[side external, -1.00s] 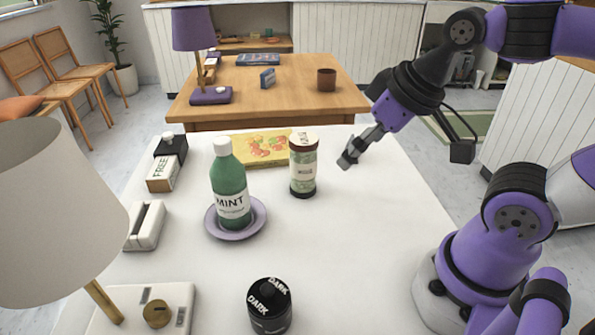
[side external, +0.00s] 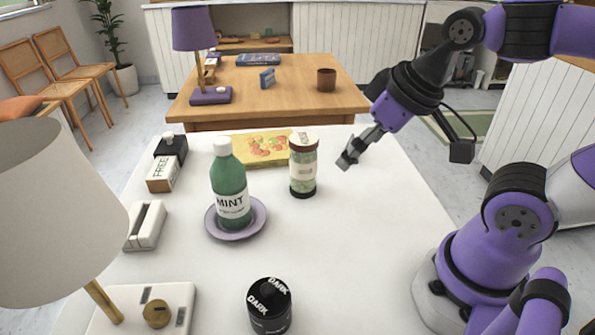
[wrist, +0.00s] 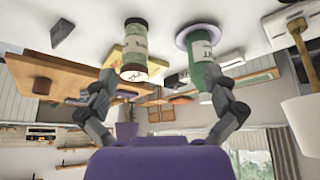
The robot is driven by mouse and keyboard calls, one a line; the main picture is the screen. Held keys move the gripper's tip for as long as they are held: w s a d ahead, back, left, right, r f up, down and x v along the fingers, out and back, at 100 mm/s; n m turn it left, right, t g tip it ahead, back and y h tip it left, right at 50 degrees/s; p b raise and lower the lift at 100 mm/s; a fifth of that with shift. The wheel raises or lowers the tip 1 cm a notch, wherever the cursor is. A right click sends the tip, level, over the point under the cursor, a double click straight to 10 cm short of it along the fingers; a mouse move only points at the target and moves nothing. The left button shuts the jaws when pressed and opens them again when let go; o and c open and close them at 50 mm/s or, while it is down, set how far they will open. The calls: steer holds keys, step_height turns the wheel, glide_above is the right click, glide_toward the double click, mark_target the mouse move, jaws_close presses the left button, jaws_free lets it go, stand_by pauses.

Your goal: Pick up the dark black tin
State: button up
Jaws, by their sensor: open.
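The dark black tin (side external: 269,306) stands upright at the front of the white table in the side view, with DARK printed in white on it. I cannot make it out in the wrist view. My gripper (side external: 349,160) is above the far right part of the table, well behind the tin and to its right. In the wrist view my gripper (wrist: 165,115) has its two fingers wide apart, with nothing held between them.
A green MINT bottle (side external: 232,185) stands on a purple saucer (side external: 258,226). A jar with a brown lid (side external: 303,165) stands left of my gripper. A white lamp (side external: 60,215) stands front left. The table right of the tin is clear.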

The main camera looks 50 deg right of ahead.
steer(key=w+a+f+n+g+y, duration=0.1)
steer(key=a+f+n+g+y, duration=0.2)
steer(key=a+n, duration=0.55)
steer(key=n, duration=0.3)
glide_toward(266, 306)
steer(key=w+d+f, duration=0.2)
steer(key=d, duration=0.1)
steer(key=shift+n+y, duration=0.25)
steer(key=shift+y, duration=0.15)
steer(key=a+f, duration=0.1)
steer(key=f, duration=0.2)
steer(key=a+f, duration=0.1)
steer(key=shift+s+a+f, duration=0.15)
steer(key=shift+a, duration=0.15)
steer(key=shift+x, duration=3.1)
steer(key=shift+a, duration=0.1)
steer(key=c, duration=1.3)
